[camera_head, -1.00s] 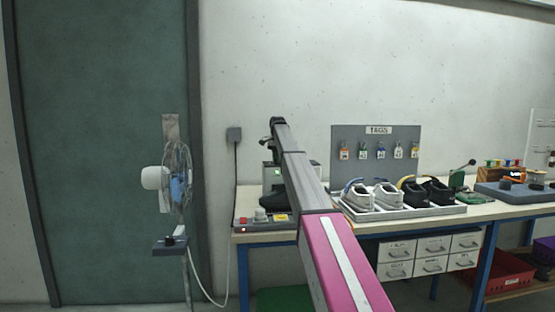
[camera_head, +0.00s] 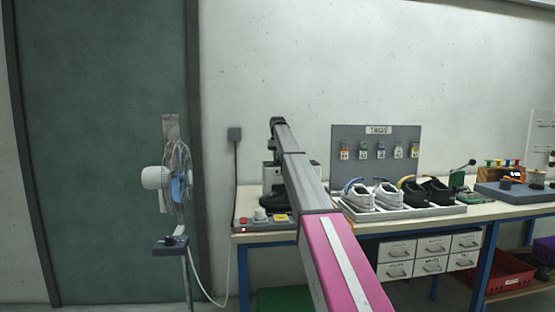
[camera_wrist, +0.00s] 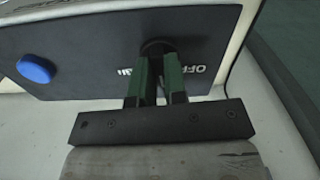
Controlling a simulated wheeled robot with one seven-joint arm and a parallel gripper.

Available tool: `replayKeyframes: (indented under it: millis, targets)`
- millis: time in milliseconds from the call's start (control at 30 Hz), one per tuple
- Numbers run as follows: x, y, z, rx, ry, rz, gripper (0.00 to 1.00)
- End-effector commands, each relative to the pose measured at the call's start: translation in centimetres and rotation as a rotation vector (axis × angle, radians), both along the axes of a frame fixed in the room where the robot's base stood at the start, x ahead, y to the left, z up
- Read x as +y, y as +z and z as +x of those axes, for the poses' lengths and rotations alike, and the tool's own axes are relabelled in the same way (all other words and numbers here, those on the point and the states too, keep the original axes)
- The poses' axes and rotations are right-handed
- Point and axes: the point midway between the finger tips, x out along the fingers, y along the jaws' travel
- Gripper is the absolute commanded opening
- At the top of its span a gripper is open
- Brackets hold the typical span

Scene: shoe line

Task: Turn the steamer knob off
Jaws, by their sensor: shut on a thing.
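The steamer knob (camera_wrist: 152,46) is a dark round piece on a dark panel (camera_wrist: 90,60) in the wrist view, mostly covered by my fingers. White lettering reading OFF shows just right of it, and other lettering beside the fingers is partly hidden. My gripper (camera_wrist: 156,72) has its two green fingers shut on the knob. In the head view the pale steamer body (camera_head: 268,174) stands at the bench's left end, partly behind my arm.
A blue button (camera_wrist: 35,68) sits on the panel's left. On the bench (camera_head: 480,211) are a red-lit control box (camera_head: 262,224), a dark shoe (camera_head: 272,201) and a shoe tray (camera_head: 400,214). A fan (camera_head: 177,180) stands left of the bench.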

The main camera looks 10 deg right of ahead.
Motion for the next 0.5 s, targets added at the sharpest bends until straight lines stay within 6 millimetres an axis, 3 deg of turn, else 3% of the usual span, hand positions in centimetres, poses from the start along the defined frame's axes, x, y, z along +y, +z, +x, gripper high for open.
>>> replayKeyframes:
  millis: [500]
  targets:
    - [0.01, 0.06, 0.02, 0.0, 0.489, 0.0, 0.0]
